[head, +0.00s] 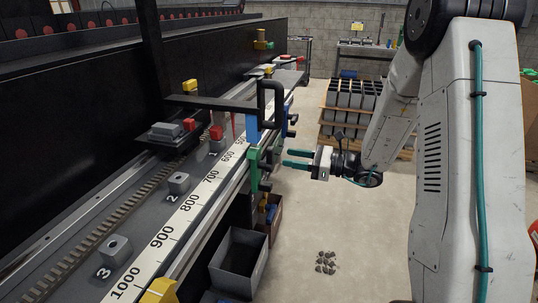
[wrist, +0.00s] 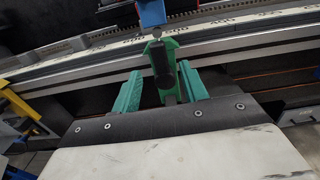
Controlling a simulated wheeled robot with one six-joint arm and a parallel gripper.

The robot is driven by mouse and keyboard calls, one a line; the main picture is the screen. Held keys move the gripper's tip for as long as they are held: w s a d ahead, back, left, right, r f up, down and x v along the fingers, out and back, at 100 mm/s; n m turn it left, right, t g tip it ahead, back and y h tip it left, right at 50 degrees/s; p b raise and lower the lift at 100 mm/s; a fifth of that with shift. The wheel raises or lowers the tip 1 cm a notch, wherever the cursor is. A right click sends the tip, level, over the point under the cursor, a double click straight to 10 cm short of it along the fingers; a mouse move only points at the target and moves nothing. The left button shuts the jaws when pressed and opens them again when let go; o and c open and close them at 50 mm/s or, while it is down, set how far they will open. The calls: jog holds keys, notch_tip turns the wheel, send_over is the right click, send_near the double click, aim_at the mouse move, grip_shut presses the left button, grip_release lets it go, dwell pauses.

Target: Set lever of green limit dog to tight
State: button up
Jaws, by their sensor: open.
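The green limit dog (head: 253,168) sits on the front edge of the scale rail in the head view. In the wrist view the green limit dog (wrist: 175,52) is straight ahead, with its black lever (wrist: 160,64) hanging in front of it. My gripper (head: 285,158) is open and points at the dog from the right, seemingly a little short of it. In the wrist view my gripper's (wrist: 161,71) teal fingers stand to the left and right of the lever, with clear room on both sides. I cannot tell whether the lever's depth is between the fingertips.
A blue limit dog (head: 252,131) sits just beyond the green one on the rail, and a yellow one (head: 160,291) sits nearer. A dark open bin (head: 238,262) stands below the rail. Small dark pieces (head: 326,262) lie on the floor, which is otherwise open here.

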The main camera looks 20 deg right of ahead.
aim_at(273, 154)
jog(key=x, duration=0.7)
jog(key=shift+w+a, duration=0.2)
jog(key=shift+a, duration=0.05)
grip_shut()
